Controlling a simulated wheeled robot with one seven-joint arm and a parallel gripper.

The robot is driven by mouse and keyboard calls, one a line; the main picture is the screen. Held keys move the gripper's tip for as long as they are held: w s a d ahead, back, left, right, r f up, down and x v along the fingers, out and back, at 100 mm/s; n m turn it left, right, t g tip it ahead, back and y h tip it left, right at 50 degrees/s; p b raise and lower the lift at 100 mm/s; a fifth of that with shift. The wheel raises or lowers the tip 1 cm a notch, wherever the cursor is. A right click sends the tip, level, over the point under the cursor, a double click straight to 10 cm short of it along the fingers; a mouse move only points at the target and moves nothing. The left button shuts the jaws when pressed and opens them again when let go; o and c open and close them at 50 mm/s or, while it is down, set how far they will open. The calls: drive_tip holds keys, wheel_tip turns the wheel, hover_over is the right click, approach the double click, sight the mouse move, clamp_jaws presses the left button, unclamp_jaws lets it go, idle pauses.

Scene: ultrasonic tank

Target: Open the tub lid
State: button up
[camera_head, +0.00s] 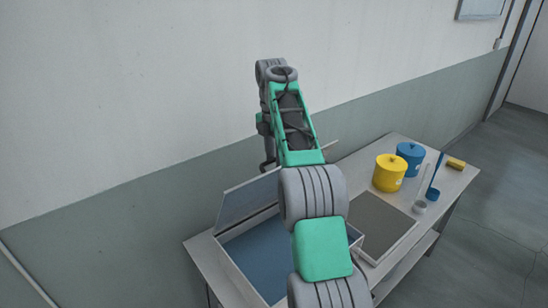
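The tub (233,270) is a pale-rimmed rectangular box with a blue inside, at the near left end of the table. Its lid (250,198) is a grey-blue panel with a pale edge, raised and tilted back toward the wall along the tub's far side. My arm crosses in front and hides much of the lid and the tub's right part. My gripper (268,164) points down by the lid's upper edge, mostly behind my arm. I cannot tell whether it touches the lid or whether its fingers are open or shut.
The table (196,247) stands along the wall. Right of the tub lies a dark flat tray (378,224). Beyond it stand a yellow canister (388,174), a blue canister (410,157), a white ladle (420,207), a blue scoop (433,192) and a yellow block (456,164).

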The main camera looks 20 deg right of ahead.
drive_tip(key=shift+a+r, duration=0.1)
drive_tip(key=shift+w+r, duration=0.15)
drive_tip(key=shift+r, duration=0.45)
drive_tip(key=s+r, duration=0.3)
drive_tip(key=r, duration=0.2)
drive_tip(key=s+a+r, duration=0.1)
drive_tip(key=s+r, duration=0.1)
drive_tip(key=r, duration=0.1)
drive_tip(key=shift+s+r+b, duration=0.15)
drive_tip(key=shift+s+b, duration=0.15)
drive_tip(key=shift+b, duration=0.1)
drive_tip(key=s+a+r+b, duration=0.2)
drive_tip(key=s+r, duration=0.1)
drive_tip(key=s, duration=0.5)
drive_tip(key=shift+s+r, duration=0.2)
